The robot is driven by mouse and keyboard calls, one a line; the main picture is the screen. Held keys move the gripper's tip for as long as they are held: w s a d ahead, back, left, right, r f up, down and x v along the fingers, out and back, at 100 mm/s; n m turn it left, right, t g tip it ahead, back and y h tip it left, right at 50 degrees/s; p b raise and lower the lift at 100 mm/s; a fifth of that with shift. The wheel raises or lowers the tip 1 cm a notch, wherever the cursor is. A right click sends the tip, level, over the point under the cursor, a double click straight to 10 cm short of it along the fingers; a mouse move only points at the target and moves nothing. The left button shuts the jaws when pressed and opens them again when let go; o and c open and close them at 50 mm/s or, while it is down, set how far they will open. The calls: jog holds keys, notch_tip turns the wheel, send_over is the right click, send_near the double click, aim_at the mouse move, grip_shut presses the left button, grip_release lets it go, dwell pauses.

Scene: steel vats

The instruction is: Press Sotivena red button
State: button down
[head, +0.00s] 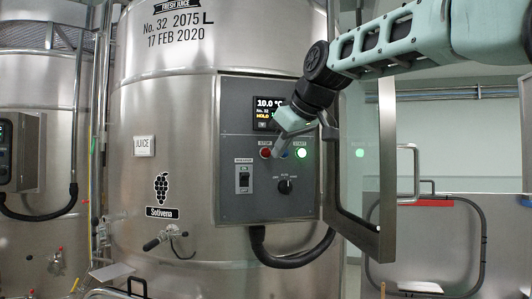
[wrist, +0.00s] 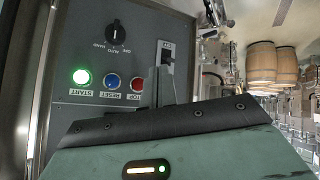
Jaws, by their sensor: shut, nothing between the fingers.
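The Sotivena label with a grape cluster (head: 161,194) is on the front of a large steel vat. A grey control panel (head: 236,122) is mounted on this vat. Its red button (head: 265,152), marked STOP, is at the left of a row, with a blue button (head: 283,154) in the middle and a lit green START button (head: 301,153) at the right. The red button also shows in the wrist view (wrist: 137,84). My gripper (head: 278,142) is shut and empty, its tips in front of the panel close to the red button. I cannot tell whether they touch it.
A black rotary knob (head: 285,186) and a breaker switch (head: 243,180) sit below the buttons; a small display (head: 268,112) is above. An open panel door (head: 358,225) stands out to the right. A black cable (head: 290,258) hangs beneath. Wooden barrels (wrist: 261,65) show behind.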

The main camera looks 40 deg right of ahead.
aim_at(266, 153)
jog(key=shift+w+d+p, duration=0.45)
jog(key=shift+w, duration=0.75)
jog(key=shift+w+d+p, duration=0.4)
jog(key=shift+w+d, duration=0.05)
jog(key=shift+w, duration=0.8)
jog(key=shift+w+d+p, duration=0.45)
jog(key=shift+w, duration=0.75)
jog(key=shift+w, duration=0.1)
jog(key=shift+w+d, duration=0.15)
jog(key=shift+w, duration=0.15)
jog(key=shift+w+d, duration=0.15)
jog(key=shift+w, duration=0.2)
jog(key=shift+s, duration=0.1)
jog(key=shift+s+a, duration=0.3)
jog(key=shift+s, duration=0.35)
